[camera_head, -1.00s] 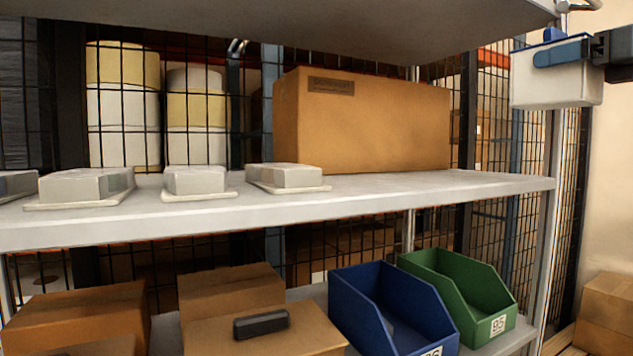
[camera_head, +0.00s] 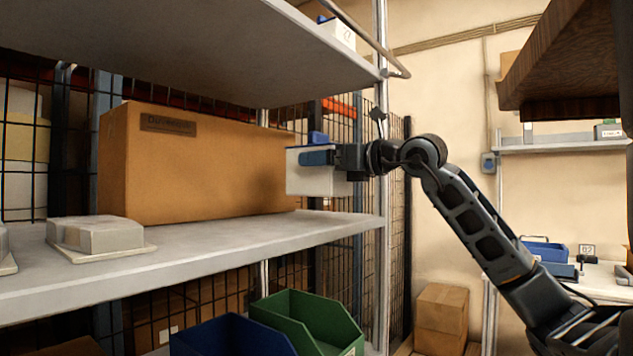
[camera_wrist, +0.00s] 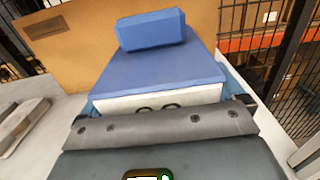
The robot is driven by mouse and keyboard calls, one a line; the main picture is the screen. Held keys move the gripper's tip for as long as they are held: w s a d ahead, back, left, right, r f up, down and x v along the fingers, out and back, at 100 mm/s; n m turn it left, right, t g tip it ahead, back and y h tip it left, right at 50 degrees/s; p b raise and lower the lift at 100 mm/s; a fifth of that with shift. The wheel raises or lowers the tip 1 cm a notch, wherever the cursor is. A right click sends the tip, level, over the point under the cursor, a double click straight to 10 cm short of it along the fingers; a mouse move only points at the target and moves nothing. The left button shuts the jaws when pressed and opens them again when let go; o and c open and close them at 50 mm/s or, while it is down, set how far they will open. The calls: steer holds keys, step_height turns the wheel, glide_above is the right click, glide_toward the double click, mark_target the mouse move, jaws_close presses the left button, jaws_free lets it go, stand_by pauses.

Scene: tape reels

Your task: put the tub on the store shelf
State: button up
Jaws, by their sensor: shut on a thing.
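The tub (camera_head: 308,182) is white with a blue lid and a raised blue knob. My gripper (camera_head: 320,158) is shut on it, and its blue finger pad shows against the tub's side. In the wrist view the tub's blue lid (camera_wrist: 160,70) fills the middle; a dark marking on its white front is partly hidden by my gripper. The tub looks upright, in front of the right end of a big carton (camera_head: 200,170). It seems just above the grey middle shelf (camera_head: 230,240), near its right end; I cannot tell whether it touches. No label shows which shelf is the store shelf.
Pale flat packs (camera_head: 98,235) lie on the shelf's left part. A grey upright (camera_head: 381,120) and rail stand right of the tub. An upper shelf (camera_head: 220,40) hangs above, with another white tub (camera_head: 342,33) on it. Blue (camera_head: 230,338) and green (camera_head: 310,325) bins sit below.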

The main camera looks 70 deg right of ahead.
mark_target(318, 185)
steer(key=shift+w+a+f, duration=0.3)
steer(key=shift+w+f, duration=0.35)
steer(key=shift+w, duration=0.1)
steer(key=shift+f+p, duration=0.35)
steer(key=shift+f, duration=1.5)
steer(key=shift+f, duration=0.2)
steer(key=o, duration=0.7)
steer(key=shift+r, duration=0.1)
